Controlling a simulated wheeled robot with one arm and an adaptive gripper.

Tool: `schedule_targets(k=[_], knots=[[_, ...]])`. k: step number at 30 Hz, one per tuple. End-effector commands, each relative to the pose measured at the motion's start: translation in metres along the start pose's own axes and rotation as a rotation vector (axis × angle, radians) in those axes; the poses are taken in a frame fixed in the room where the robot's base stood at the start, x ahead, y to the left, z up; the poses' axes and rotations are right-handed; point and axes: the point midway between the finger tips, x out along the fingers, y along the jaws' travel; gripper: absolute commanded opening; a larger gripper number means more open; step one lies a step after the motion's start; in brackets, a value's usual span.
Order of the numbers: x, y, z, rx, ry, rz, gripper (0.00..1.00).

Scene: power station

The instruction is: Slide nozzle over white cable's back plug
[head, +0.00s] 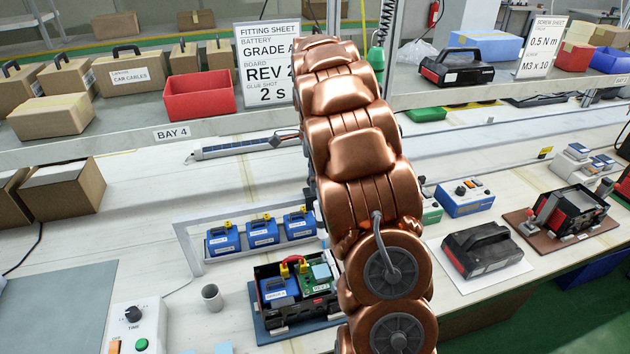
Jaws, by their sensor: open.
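An open black device case (262,312) stands on a dark blue mat, with a blue battery (277,288) and a green board (316,272) inside. A red-and-yellow connector (293,263) sits at its top. I cannot make out a white cable or its back plug. My gripper is not visible; my arm crosses the middle of the view.
Several blue batteries stand in a white-framed rack (196,258). A grey cup (212,297) and a timer box (138,326) are at front left.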

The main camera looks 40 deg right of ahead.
Motion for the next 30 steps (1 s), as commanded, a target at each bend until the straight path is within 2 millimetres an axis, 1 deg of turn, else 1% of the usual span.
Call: schedule_targets(k=[5,12,18,24,30], knots=[[-0.016,-0.002,0.001,-0.001,-0.001,-0.006,0.54],[-0.045,-0.001,0.000,0.000,0.000,-0.003,0.54],[-0.063,-0.001,0.000,-0.001,-0.001,-0.002,0.54],[-0.071,0.000,-0.001,0.001,0.000,0.001,0.54],[-0.072,0.000,-0.001,0.001,0.001,0.001,0.54]])
